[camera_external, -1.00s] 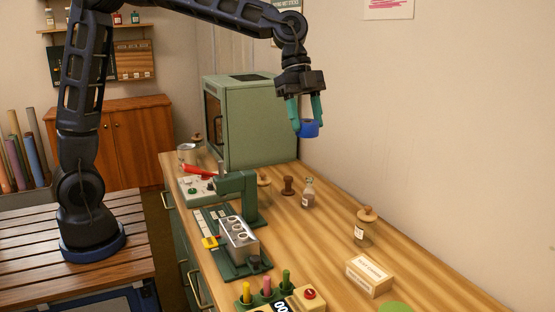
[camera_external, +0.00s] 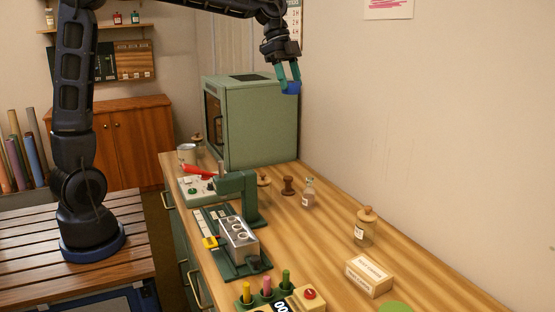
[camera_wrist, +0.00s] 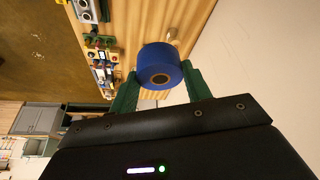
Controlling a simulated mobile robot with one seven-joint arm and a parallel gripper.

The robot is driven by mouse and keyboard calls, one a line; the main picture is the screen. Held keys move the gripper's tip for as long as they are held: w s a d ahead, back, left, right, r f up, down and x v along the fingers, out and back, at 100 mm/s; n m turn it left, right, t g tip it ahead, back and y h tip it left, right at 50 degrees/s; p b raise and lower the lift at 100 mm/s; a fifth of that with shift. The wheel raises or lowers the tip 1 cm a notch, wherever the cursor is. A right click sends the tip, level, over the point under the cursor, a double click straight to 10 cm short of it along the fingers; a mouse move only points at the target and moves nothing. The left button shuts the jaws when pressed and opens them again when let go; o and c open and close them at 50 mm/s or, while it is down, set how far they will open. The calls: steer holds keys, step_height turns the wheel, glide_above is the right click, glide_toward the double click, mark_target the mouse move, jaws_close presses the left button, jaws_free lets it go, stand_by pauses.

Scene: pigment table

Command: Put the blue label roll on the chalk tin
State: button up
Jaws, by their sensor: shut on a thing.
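The blue label roll (camera_external: 291,89) is between the teal fingers of my gripper (camera_external: 288,80), high above the bench near the green cabinet's right edge. In the wrist view the blue roll (camera_wrist: 160,62) shows its round end with a brown core, a green finger on each side. My gripper (camera_wrist: 160,85) is shut on it. A small round metal tin (camera_external: 186,153) stands upright at the bench's far left end; I cannot read its label, so I cannot tell whether it is the chalk tin.
The green cabinet (camera_external: 250,125) stands at the back of the bench (camera_external: 320,245). A green press (camera_external: 240,190), a small bottle (camera_external: 308,193), a stoppered jar (camera_external: 365,228) and a cream box (camera_external: 369,276) stand on it. The wall borders the right side.

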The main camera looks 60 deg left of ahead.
steer(key=a+n, duration=0.3)
steer(key=a, duration=1.3)
steer(key=n+t+y, duration=0.3)
steer(key=n, duration=0.5)
glide_above(189, 146)
steer(key=s, duration=0.2)
steer(key=f, duration=3)
steer(key=shift+w+a+f, duration=0.1)
steer(key=shift+a+f, duration=0.15)
steer(key=o, duration=0.5)
steer(key=shift+f, duration=0.15)
steer(key=o, duration=0.5)
